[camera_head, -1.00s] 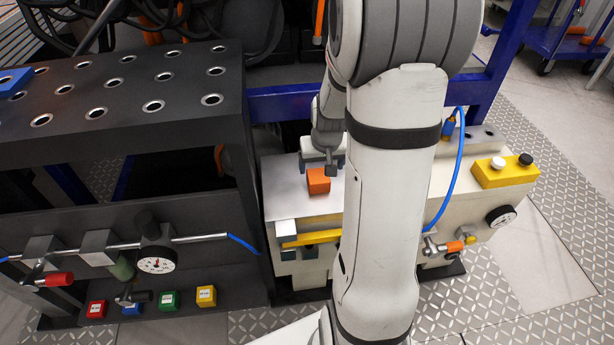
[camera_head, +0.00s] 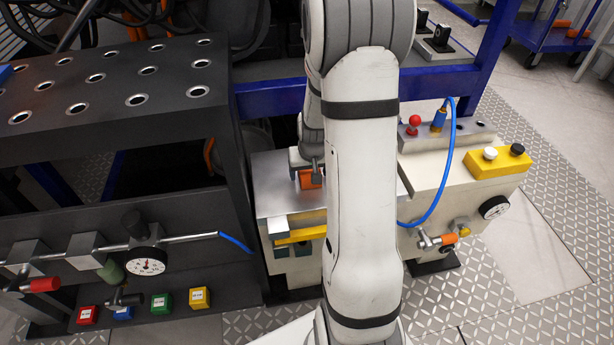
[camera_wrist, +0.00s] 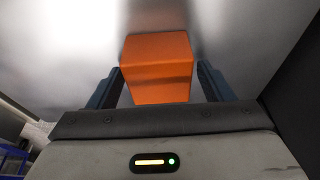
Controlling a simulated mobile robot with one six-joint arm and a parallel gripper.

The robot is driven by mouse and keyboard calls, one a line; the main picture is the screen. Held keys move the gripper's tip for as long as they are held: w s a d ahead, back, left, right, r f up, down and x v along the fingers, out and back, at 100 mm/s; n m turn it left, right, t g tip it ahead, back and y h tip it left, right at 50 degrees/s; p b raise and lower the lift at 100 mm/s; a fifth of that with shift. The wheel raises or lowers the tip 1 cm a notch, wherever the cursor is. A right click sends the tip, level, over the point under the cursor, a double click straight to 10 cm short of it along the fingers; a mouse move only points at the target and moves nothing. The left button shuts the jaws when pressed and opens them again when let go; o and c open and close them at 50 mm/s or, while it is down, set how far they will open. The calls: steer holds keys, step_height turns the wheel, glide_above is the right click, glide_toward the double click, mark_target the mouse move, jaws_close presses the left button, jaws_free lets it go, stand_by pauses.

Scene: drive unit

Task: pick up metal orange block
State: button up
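The orange block (camera_wrist: 158,62) sits on a shiny metal surface (camera_wrist: 240,30) in the wrist view. My gripper (camera_wrist: 158,82) is open, with one dark finger on each side of the block's near part. A narrow gap shows between each finger and the block, and the block's far end reaches past the fingertips. In the head view the block (camera_head: 309,180) is partly hidden by my gripper and arm, on the metal top (camera_head: 272,195) of the light-coloured unit.
A black bench with round holes (camera_head: 110,85) stands to the left. A blue frame bar (camera_head: 270,100) runs behind the unit. To the right are a blue hose (camera_head: 446,165), a red-knobbed lever (camera_head: 414,121) and a yellow button box (camera_head: 497,161).

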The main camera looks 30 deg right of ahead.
steer(key=c, duration=1.2)
steer(key=shift+r, duration=0.15)
